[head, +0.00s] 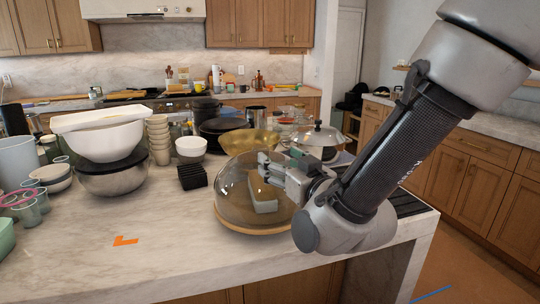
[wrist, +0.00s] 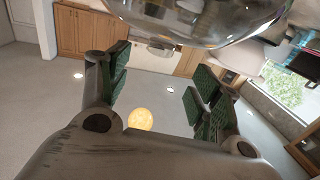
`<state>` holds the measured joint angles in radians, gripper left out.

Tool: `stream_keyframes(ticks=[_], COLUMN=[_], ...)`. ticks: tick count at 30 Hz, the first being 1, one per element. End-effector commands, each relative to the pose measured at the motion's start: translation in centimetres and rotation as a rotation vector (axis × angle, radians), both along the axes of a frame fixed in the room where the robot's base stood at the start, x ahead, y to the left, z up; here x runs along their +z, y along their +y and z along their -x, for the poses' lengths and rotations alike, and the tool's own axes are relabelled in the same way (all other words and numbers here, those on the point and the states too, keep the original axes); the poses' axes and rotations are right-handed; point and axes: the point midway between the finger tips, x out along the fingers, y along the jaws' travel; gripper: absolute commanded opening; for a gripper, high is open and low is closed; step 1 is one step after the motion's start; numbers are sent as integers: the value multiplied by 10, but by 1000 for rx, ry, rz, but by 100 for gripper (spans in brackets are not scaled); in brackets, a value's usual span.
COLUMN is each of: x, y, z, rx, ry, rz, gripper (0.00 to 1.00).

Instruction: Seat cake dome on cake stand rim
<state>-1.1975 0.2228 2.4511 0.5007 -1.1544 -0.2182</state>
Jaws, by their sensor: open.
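The clear cake dome (head: 232,183) is over the cake stand, whose pale wooden rim (head: 250,230) shows along the front in the head view. A whitish block shows through the glass. Whether the dome sits evenly on the rim all round, I cannot tell. My gripper (head: 268,168) is open at the upper right of the dome in the head view and overlaps it. In the wrist view, the curved glass of the dome (wrist: 200,22) fills the top, and a clear knob-like part shows beyond the spread green pads of my gripper (wrist: 160,85). Any contact is unclear.
A yellowish bowl (head: 250,140) and a lidded pot (head: 318,138) stand behind the dome. A black slotted block (head: 192,176) and stacked bowls (head: 112,165) are to the left. An orange mark (head: 124,240) lies on the clear front counter.

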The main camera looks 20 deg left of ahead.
Motion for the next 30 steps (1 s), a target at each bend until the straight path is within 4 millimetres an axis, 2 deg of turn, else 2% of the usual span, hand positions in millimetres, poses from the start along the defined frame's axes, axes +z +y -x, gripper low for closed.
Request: stream_keyframes(ticks=[3, 8, 17, 20, 23, 25, 26, 27, 29, 30], x=[1, 0, 0, 2, 4, 5, 6, 7, 7, 7], y=[-11, -18, -19, -27, -52, -84, -101, -128, -170, -199], z=[13, 21, 21, 12, -11, -31, -39, -47, -54, -54], rx=[1, 1, -1, -11, -36, -65, -79, -100, -136, -163], ry=[0, -1, 0, 23, 99, 184, 225, 281, 372, 431], rz=[-1, -1, 0, 6, 34, 67, 85, 110, 153, 183], gripper=[64, 64, 64, 64, 64, 64, 64, 64, 64, 64])
